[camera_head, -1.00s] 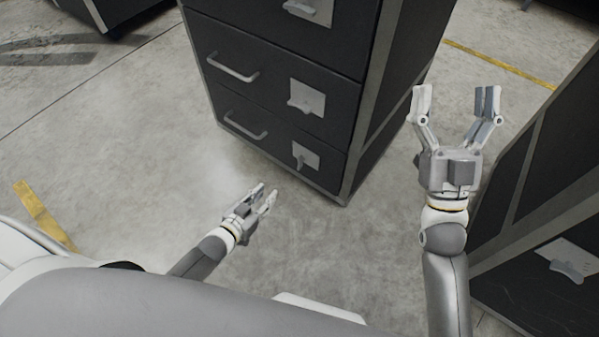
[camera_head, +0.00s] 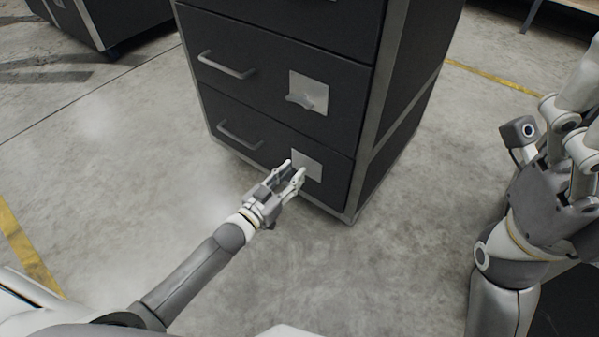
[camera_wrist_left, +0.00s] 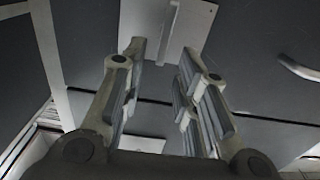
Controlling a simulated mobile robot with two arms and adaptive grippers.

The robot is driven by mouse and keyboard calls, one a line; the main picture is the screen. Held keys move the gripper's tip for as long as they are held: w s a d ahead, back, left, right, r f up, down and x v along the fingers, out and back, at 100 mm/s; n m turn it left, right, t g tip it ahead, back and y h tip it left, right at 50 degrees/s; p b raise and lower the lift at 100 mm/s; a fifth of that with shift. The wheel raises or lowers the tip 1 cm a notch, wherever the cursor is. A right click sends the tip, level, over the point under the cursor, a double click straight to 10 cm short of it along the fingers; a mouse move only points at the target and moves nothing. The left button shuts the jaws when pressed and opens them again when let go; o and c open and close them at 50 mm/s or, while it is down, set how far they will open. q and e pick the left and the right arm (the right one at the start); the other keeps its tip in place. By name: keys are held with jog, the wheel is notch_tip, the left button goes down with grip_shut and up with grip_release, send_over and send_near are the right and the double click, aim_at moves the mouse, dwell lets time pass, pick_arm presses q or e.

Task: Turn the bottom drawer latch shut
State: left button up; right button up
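The bottom drawer (camera_head: 250,150) of the dark cabinet has a light square latch plate (camera_head: 308,160) on its right side. My left gripper (camera_head: 294,168) is open and empty, its fingertips in front of this plate. The fingers hide the latch lever in the head view. In the left wrist view the latch plate (camera_wrist_left: 196,22) is at the top, with the narrow latch lever (camera_wrist_left: 167,34) between the directions of the two spread fingers. I cannot tell whether a finger touches it. My right gripper (camera_head: 568,125) is at the right edge, partly cut off, away from the cabinet.
The middle drawer above has its own latch (camera_head: 300,101) and a bar handle (camera_head: 226,67). The bottom drawer's bar handle (camera_head: 240,138) is left of the latch. Bare concrete floor lies left and in front. A second dark cabinet (camera_head: 110,18) stands at the back left.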

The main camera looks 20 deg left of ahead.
aim_at(297, 170)
pick_arm(q)
jog(key=shift+b+x, duration=0.6)
jog(key=shift+x, duration=1.4)
jog(key=shift+c, duration=0.4)
jog(key=shift+s, duration=0.1)
grip_shut()
